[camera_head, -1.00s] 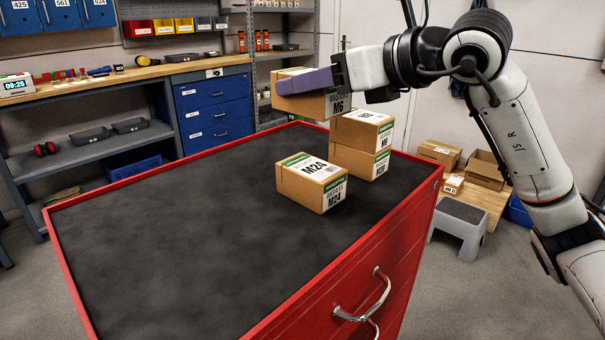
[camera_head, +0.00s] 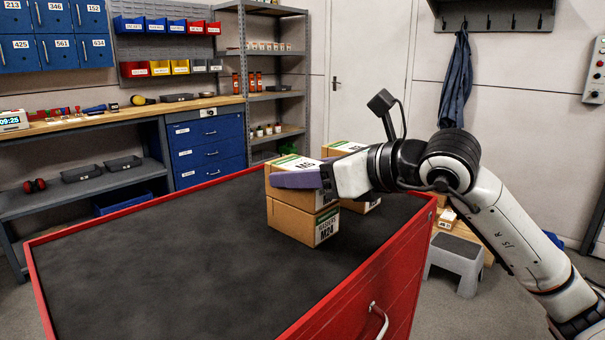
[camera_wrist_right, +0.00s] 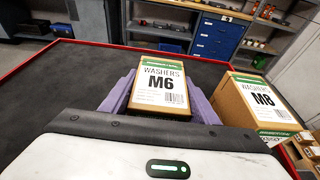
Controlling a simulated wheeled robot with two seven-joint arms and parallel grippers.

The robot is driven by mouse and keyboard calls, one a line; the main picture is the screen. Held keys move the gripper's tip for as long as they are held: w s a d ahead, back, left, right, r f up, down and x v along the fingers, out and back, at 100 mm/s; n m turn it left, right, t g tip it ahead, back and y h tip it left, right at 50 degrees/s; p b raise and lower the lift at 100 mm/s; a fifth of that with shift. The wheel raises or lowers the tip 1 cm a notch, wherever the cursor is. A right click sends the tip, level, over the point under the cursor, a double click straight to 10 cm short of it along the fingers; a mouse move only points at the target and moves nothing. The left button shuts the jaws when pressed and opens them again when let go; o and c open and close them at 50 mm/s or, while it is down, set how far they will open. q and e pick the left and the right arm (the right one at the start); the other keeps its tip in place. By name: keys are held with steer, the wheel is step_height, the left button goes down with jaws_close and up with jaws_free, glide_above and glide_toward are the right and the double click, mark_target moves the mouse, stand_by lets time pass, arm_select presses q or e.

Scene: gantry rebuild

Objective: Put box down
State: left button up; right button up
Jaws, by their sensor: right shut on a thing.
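My right gripper (camera_head: 297,180) comes in from the right, its purple fingers shut on the sides of a cardboard washers box marked M6 (camera_wrist_right: 160,88). In the head view the held box (camera_head: 312,168) is level, directly over the box marked M24 (camera_head: 300,224), which rests on the red cabinet's dark top (camera_head: 150,255). The two look nearly in line; I cannot tell whether they touch. Fingers and wrist hide part of the held box. My left gripper is not in view.
A stack stands close behind and right: an upper box (camera_head: 342,149), marked M8 in the wrist view (camera_wrist_right: 262,98), over a lower box (camera_head: 366,206). The cabinet top's left and front are clear. A grey step stool (camera_head: 455,262) stands right of the cabinet.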

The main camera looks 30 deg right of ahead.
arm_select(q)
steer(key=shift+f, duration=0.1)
arm_select(e)
steer(key=o, duration=1.4)
steer(key=shift+r, duration=0.15)
steer(key=shift+s+d, duration=0.2)
steer(key=shift+s, duration=0.1)
arm_select(q)
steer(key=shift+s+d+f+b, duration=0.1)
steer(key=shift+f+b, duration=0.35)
steer(key=shift+b, duration=0.4)
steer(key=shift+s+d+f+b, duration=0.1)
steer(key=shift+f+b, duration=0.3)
steer(key=shift+b, duration=0.4)
arm_select(e)
steer(key=v, duration=1.1)
steer(key=shift+s+a, duration=0.1)
steer(key=shift+s, duration=0.05)
